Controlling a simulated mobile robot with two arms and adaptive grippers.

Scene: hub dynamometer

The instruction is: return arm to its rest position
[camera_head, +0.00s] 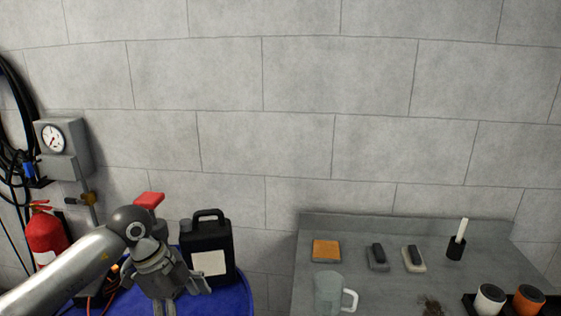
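My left arm comes in from the lower left, and its gripper (166,285) points down over a blue surface (237,300). Its fingers are spread apart, and I see nothing held between them; the lowest part is close to the bottom edge of the picture. A black jug (207,241) with a pale label stands just to the right of the gripper. Part of a red object (149,200) shows behind the wrist. My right gripper is not in view.
A grey bench (385,285) on the right holds an orange pad (326,250), two dark-topped blocks, a black holder (456,248), a glass mug (329,293) and cups. A gauge box (65,145), hoses and a fire extinguisher (46,237) are at left.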

